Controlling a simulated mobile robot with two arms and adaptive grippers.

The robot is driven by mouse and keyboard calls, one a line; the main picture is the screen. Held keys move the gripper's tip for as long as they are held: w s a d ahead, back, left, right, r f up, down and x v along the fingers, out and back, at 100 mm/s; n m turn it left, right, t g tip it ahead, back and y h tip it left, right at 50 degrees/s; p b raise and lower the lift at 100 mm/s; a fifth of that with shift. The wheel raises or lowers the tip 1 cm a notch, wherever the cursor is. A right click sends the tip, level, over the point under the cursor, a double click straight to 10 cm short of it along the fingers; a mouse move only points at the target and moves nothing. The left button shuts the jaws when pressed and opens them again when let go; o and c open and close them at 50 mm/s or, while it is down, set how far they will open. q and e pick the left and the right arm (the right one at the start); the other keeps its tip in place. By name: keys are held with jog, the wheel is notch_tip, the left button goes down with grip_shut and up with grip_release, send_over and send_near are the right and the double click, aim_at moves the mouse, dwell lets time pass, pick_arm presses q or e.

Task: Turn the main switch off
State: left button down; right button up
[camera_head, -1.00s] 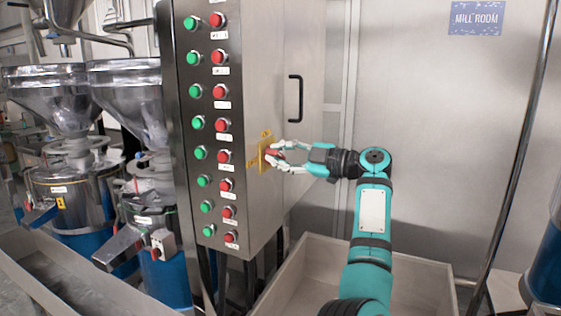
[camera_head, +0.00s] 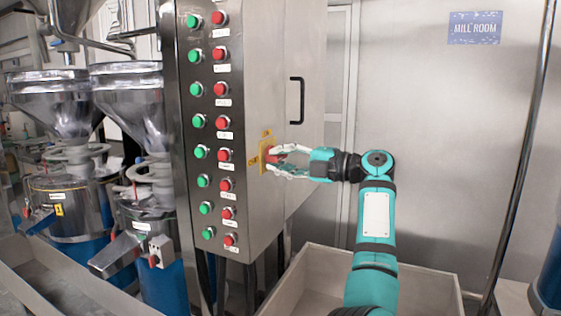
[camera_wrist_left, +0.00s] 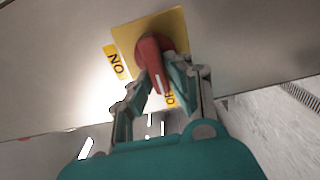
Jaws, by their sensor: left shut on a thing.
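The main switch is a red rotary knob (camera_head: 271,152) on a yellow plate (camera_head: 263,160), on the side of the steel control cabinet. My left gripper (camera_head: 276,160) is at the knob, with its fingers shut on it. In the left wrist view, the red knob (camera_wrist_left: 153,57) sits between the fingers (camera_wrist_left: 158,84), its handle pointing down the picture. An ON label (camera_wrist_left: 117,62) reads upside down at the plate's left. A second yellow label (camera_wrist_left: 169,99) is partly hidden by the fingers. My right gripper is not in view.
The cabinet front carries columns of green and red buttons (camera_head: 221,88). A black door handle (camera_head: 297,101) sticks out above the switch. Steel mills (camera_head: 138,190) stand at the left. An open trough (camera_head: 300,279) lies below my arm.

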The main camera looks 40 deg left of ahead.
pick_arm(q)
jog(key=shift+f, duration=0.1)
jog(key=c, duration=1.3)
grip_release()
jog(key=v, duration=1.2)
jog(key=shift+d, duration=0.1)
